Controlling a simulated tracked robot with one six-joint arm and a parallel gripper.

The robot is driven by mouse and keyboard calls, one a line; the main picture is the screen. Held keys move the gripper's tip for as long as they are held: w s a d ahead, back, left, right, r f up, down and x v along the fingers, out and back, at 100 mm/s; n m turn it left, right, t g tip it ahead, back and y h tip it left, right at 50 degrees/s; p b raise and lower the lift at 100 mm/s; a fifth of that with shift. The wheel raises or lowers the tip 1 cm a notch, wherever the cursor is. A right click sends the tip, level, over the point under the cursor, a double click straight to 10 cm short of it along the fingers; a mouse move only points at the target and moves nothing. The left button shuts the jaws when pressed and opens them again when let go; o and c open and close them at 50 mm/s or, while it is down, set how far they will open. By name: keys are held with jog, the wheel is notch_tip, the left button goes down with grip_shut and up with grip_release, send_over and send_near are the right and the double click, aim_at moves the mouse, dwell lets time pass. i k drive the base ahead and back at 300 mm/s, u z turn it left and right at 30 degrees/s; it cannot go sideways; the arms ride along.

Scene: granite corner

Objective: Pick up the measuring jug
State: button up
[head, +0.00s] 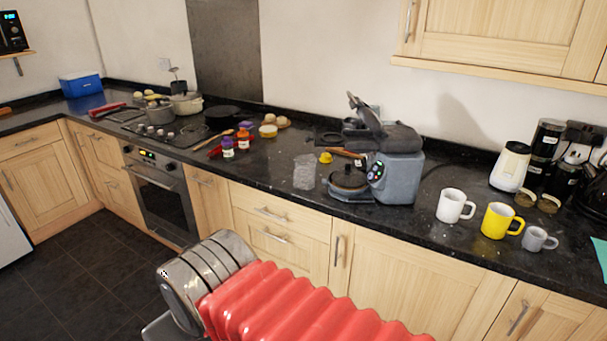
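A clear, see-through vessel (304,172), which looks like the measuring jug, stands on the black granite worktop (285,160). It is left of the grey kitchen machine (400,178) and close to the machine's round base. Its outline is faint, and I cannot make out a handle. My arm, with red bellows and metal rings, crosses the bottom of the view, in front of and below the worktop. My gripper's fingers do not show.
A white mug (454,205), a yellow mug (500,221) and a grey mug (538,239) stand right of the machine. Worktop in front of the jug is clear.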

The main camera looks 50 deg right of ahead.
aim_at(305, 176)
jog(key=u, duration=0.05)
jog(key=i, duration=0.95)
jog(key=z, duration=0.05)
